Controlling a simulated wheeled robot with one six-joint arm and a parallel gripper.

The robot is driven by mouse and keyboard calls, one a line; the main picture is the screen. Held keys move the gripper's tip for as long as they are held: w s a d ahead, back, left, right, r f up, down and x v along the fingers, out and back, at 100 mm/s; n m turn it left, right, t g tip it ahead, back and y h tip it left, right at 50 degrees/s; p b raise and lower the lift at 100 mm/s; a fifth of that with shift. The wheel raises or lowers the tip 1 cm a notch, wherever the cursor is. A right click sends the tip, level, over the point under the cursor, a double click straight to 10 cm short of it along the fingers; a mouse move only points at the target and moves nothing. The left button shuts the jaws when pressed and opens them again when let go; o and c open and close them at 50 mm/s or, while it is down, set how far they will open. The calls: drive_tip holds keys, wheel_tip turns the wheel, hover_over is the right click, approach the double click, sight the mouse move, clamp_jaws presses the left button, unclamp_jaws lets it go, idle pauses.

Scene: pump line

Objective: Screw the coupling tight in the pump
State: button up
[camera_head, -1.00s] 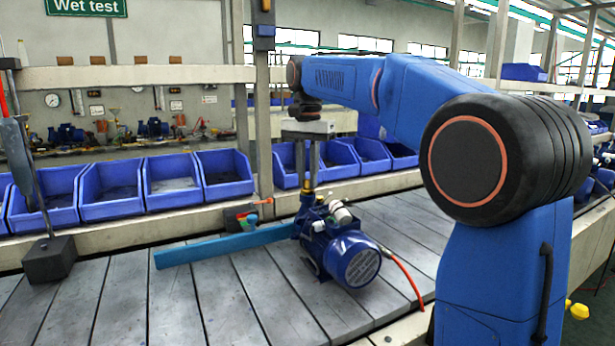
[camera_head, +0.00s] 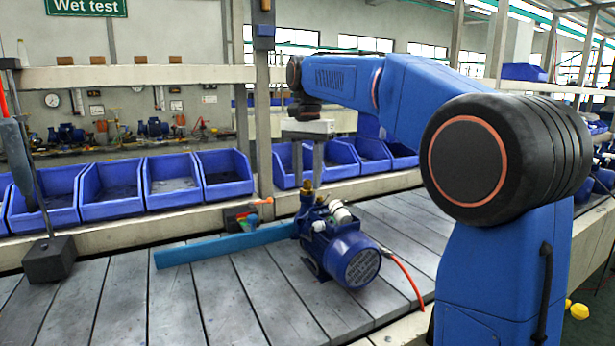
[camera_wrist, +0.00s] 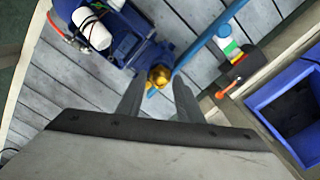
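The blue pump (camera_head: 345,255) lies on the slatted bench, its round motor end toward the front right. The brass coupling (camera_head: 306,195) stands upright at the pump's left top, seated at its port. How deep its thread sits cannot be seen. My gripper (camera_head: 307,184) points straight down over the coupling, with its fingers spread apart. In the wrist view, the brass coupling (camera_wrist: 159,76) shows between the two fingertips (camera_wrist: 158,82), with a gap on each side. The pump (camera_wrist: 110,35) shows at the upper left there.
A blue bar (camera_head: 220,245) lies left of the pump. A small block with coloured parts (camera_head: 247,215) sits behind it. Blue bins (camera_head: 110,190) line the back ledge. A red hose (camera_head: 405,275) runs from the pump's right. The left bench is mostly clear.

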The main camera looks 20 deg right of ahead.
drive_tip(key=shift+n, duration=0.8)
drive_tip(key=shift+n, duration=0.6)
clamp_jaws()
drive_tip(key=shift+m, duration=1.7)
drive_tip(key=shift+m, duration=0.6)
